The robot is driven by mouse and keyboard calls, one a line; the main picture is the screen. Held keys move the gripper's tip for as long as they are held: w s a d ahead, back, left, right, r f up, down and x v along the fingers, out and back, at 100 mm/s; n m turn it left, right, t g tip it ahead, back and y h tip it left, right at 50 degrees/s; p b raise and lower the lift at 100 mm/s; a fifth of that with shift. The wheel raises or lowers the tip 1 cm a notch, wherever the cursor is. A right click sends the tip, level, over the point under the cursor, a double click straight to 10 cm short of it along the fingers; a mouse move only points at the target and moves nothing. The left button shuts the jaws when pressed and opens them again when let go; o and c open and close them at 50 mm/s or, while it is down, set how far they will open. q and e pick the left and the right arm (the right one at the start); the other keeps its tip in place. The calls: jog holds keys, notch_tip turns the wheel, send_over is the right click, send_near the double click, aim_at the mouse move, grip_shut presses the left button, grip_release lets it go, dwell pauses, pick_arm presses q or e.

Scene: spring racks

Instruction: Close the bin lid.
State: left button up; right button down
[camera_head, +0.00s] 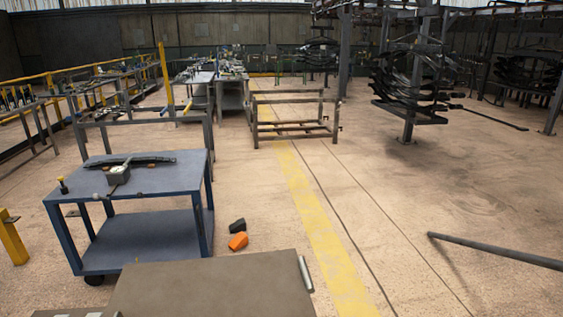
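No bin with a lid can be made out for certain. A flat grey-brown panel (212,287) fills the bottom of the head view and is cut off by the lower edge. A short pale metal bar (305,274) lies along its right edge. I cannot tell whether this panel is the bin lid or a table top. Neither of my grippers shows in this view.
A blue two-shelf cart (150,180) with tools on top stands at left. A black object (237,226) and an orange object (238,241) sit beside it. A metal frame (292,128) stands farther back. A dark bar (495,250) juts in at right. The centre-right floor is clear.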

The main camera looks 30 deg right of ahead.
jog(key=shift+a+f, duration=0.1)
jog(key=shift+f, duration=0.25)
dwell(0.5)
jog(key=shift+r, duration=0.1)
